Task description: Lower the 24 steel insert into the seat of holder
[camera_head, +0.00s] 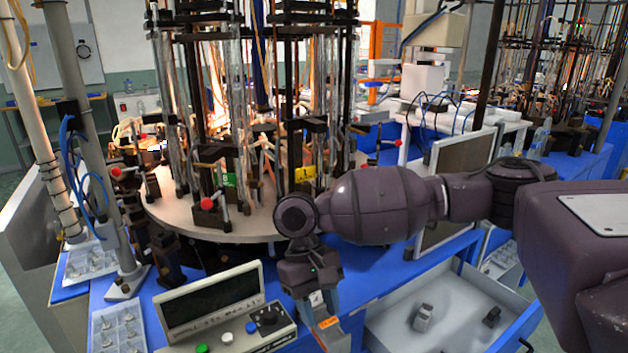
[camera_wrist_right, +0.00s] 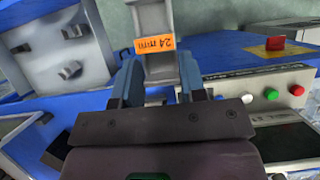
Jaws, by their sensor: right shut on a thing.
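The steel insert (camera_wrist_right: 158,22) is a grey channel-like piece with an orange "24 mm" label, in the right wrist view. My right gripper (camera_wrist_right: 160,75) is shut on it, with one blue finger on each side of the piece. In the head view my right gripper (camera_head: 326,318) points down in front of the round table, beside the control panel. The orange label shows there, but most of the insert is hidden or out of frame. I cannot make out the holder's seat in either view. My left gripper is not in view.
A control panel (camera_head: 228,322) with coloured buttons is left of the gripper. The round table (camera_head: 235,228) behind carries glass tubes, rods and clamps. Trays of small parts (camera_head: 118,325) lie at left.

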